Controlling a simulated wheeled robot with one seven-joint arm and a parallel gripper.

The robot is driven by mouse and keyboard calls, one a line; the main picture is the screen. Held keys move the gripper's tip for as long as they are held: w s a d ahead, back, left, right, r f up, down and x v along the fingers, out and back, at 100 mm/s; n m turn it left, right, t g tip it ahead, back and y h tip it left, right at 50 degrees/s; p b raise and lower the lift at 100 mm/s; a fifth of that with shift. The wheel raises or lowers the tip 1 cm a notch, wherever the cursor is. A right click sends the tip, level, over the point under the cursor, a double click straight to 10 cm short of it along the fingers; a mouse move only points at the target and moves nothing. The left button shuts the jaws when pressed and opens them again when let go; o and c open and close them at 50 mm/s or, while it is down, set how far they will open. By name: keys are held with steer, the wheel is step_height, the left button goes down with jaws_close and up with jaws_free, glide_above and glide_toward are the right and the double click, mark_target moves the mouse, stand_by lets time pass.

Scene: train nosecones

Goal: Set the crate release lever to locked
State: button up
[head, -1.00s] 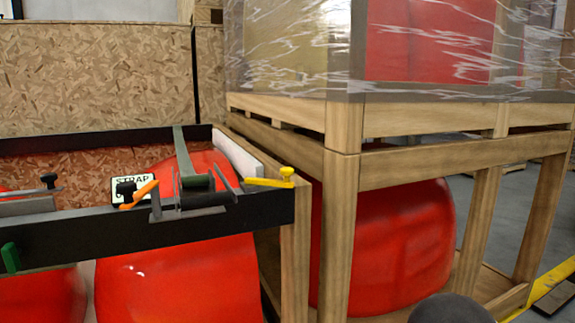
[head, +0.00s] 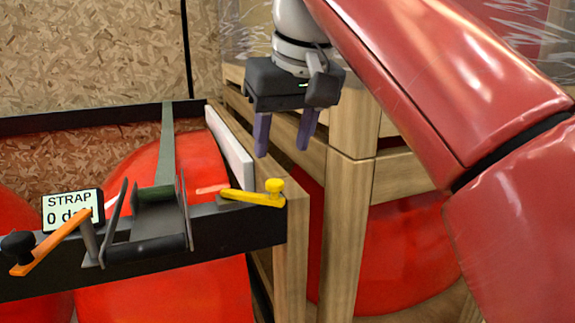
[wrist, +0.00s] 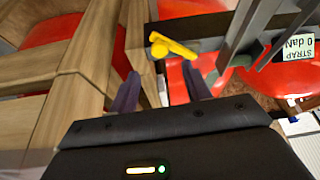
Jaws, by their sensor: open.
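A yellow lever (head: 252,196) with a round knob at its right end lies on the black crate rail (head: 225,228), near the wooden corner post. In the wrist view the yellow lever (wrist: 173,45) shows ahead of my fingers, a little above the middle of the gap. My gripper (head: 284,150) is open and empty, with its two purple fingers pointing down. In the head view it appears above the lever and its knob, apart from them. My fingers (wrist: 160,84) also show in the wrist view with nothing between them.
An orange crank handle (head: 50,243) and a strap ratchet (head: 150,220) sit left of the lever, beside a "STRAP" display (head: 72,208). A wooden frame (head: 345,220) with a wrapped load stands at right. Red nosecones (head: 170,295) lie inside the crate.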

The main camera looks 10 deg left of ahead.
mark_target(275, 182)
steer(key=b+x, duration=0.2)
steer(key=x, duration=0.5)
steer(key=shift+f, duration=0.15)
steer(key=shift+c, duration=0.2)
jaws_close()
